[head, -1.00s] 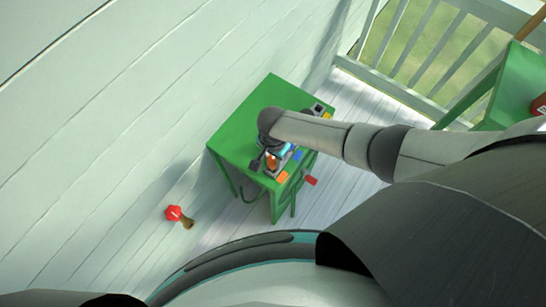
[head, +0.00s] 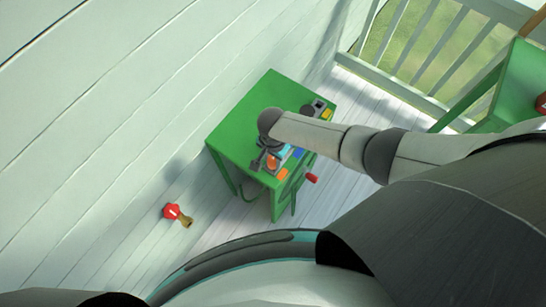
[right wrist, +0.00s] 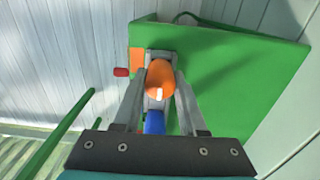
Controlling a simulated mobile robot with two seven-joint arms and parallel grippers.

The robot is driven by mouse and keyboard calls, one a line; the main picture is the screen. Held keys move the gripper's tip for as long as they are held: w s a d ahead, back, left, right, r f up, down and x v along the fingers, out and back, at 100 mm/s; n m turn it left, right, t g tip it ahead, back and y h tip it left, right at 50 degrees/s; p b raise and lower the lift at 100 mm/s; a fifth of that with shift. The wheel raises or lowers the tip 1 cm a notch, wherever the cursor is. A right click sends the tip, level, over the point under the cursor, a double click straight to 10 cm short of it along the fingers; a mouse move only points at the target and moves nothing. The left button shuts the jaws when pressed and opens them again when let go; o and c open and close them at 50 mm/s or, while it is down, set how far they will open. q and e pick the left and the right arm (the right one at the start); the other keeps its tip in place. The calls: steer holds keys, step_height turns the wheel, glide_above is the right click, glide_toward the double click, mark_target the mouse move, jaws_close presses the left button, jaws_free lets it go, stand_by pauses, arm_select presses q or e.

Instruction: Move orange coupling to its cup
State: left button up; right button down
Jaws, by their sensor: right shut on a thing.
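The orange coupling (right wrist: 160,78) sits between the fingertips of my right gripper (right wrist: 160,85) in the right wrist view. The gripper is shut on it. In the head view the coupling (head: 271,162) shows as a small orange spot beside my right gripper (head: 264,157), over the near end of the green table. An orange patch (right wrist: 136,60) lies just left of the coupling in the wrist view, at the table's edge; it also shows in the head view (head: 283,174). I cannot make out the cup's opening clearly. My left gripper is not in view.
The green table (head: 233,125) is bare on its wall side. A red-and-brown object (head: 176,214) lies apart, lower left. A railing (head: 440,100) stands behind.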

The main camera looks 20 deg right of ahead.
mark_target(273, 159)
steer(key=shift+c, duration=1.9)
jaws_free()
steer(key=shift+f, duration=0.1)
step_height(273, 159, up, 15)
steer(key=p, duration=0.5)
